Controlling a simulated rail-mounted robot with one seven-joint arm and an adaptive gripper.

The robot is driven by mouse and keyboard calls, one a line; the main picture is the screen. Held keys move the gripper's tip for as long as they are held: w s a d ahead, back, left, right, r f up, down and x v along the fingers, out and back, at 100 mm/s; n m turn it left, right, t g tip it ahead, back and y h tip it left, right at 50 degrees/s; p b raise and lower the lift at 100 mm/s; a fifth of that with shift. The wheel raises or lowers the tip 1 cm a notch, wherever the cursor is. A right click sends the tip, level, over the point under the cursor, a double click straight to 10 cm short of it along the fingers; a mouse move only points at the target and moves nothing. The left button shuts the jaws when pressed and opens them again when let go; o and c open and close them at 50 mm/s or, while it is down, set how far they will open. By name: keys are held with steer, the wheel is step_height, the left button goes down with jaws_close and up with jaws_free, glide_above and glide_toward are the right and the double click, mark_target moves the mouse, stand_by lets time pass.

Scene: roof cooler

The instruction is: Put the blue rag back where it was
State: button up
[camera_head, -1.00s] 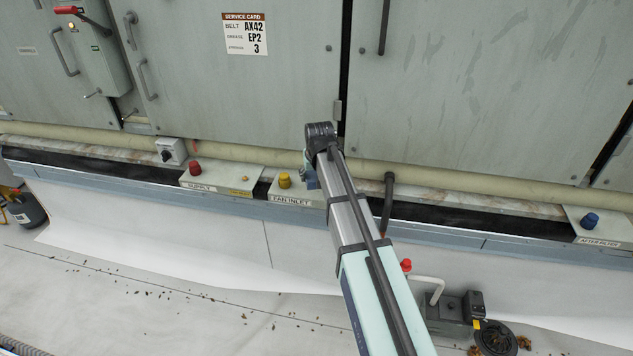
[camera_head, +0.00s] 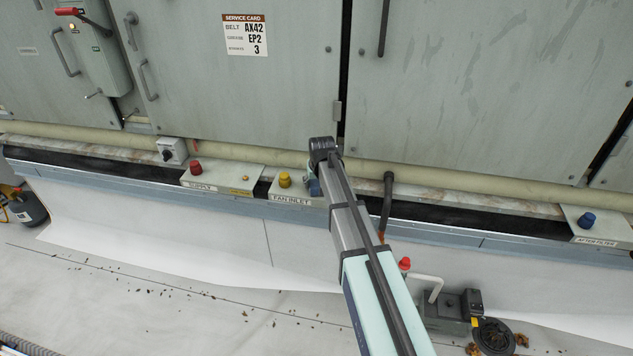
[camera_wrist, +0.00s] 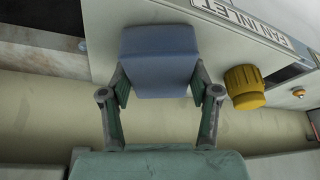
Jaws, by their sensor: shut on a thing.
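The blue rag (camera_wrist: 160,60) is in the wrist view, a folded blue block between the two fingers of my gripper (camera_wrist: 160,88). The gripper is shut on it. The rag lies over the pale box labelled FAN INLET (camera_wrist: 212,40), beside its yellow knob (camera_wrist: 245,86); I cannot tell whether it touches the box. In the head view my gripper (camera_head: 314,188) is mostly hidden behind my arm, at the right end of the FAN INLET box (camera_head: 290,201). A small bit of blue shows there beside the arm.
A beige pipe (camera_head: 240,155) runs along the cabinet foot behind the boxes. The SUPPLY box (camera_head: 222,178) with a red knob is to the left. The AFTER FILTER box (camera_head: 588,226) is far right. A dark bent pipe (camera_head: 388,205) stands close right of my arm.

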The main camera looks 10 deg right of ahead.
steer(key=shift+f, duration=0.15)
steer(key=o, duration=1.1)
